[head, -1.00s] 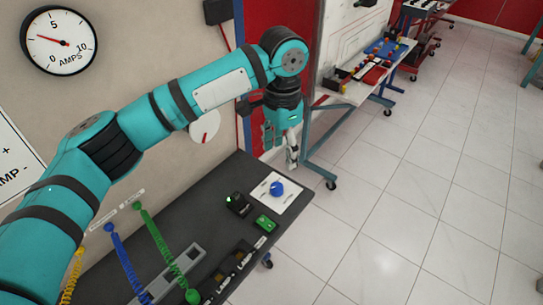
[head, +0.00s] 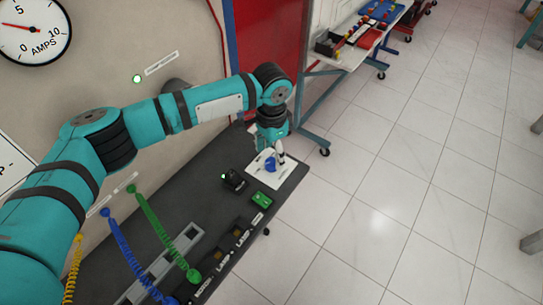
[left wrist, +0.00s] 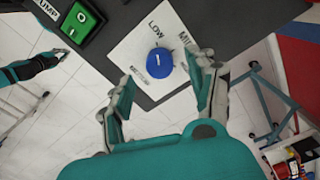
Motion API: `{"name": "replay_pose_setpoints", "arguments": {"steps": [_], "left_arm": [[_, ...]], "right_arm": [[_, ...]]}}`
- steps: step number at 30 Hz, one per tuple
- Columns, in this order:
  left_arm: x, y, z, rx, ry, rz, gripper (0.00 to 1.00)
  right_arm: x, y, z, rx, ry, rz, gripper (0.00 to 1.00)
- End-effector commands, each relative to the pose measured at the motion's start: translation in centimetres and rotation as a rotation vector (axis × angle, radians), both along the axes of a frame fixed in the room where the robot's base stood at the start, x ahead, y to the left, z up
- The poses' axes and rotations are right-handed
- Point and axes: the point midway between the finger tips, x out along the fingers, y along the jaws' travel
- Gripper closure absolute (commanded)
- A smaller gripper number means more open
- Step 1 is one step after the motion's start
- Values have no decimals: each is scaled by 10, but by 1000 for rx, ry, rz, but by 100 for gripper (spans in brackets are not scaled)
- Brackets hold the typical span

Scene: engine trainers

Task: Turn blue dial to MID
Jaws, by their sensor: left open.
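The blue dial (head: 270,164) sits on a white plate (head: 285,177) at the far end of the dark bench; it also shows in the left wrist view (left wrist: 160,63). A short white mark on the dial points roughly toward the word LOW. A second label to its right is only partly readable. My left gripper (head: 272,153) is just above the dial, pointing down. In the left wrist view its open fingers (left wrist: 165,88) are on either side, slightly short of the dial, with nothing between them. My right gripper (left wrist: 60,54) seems to show small at the left edge there.
A green switch (head: 261,199) and a black knob (head: 233,179) with a green light stand near the plate. Coiled green (head: 160,232) and blue cables lie nearer.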

Motion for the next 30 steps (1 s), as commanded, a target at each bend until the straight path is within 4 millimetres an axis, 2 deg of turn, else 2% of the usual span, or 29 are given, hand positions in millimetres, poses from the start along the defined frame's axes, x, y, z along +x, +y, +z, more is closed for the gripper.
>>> {"name": "replay_pose_setpoints", "arguments": {"steps": [2,7,13,18,30], "left_arm": [[-1,0,-12,1,3,0,42],[-1,0,-29,-1,1,-1,42],[0,0,-35,0,0,-1,42],[0,0,-35,0,0,-1,43],[0,0,-34,0,0,-1,95]], "right_arm": [[5,0,4,1,-7,0,100],[-2,-1,5,-1,4,0,100],[-16,-1,5,-2,25,0,100],[-18,-1,4,-3,29,0,100],[-12,-1,4,-2,19,0,100]]}}
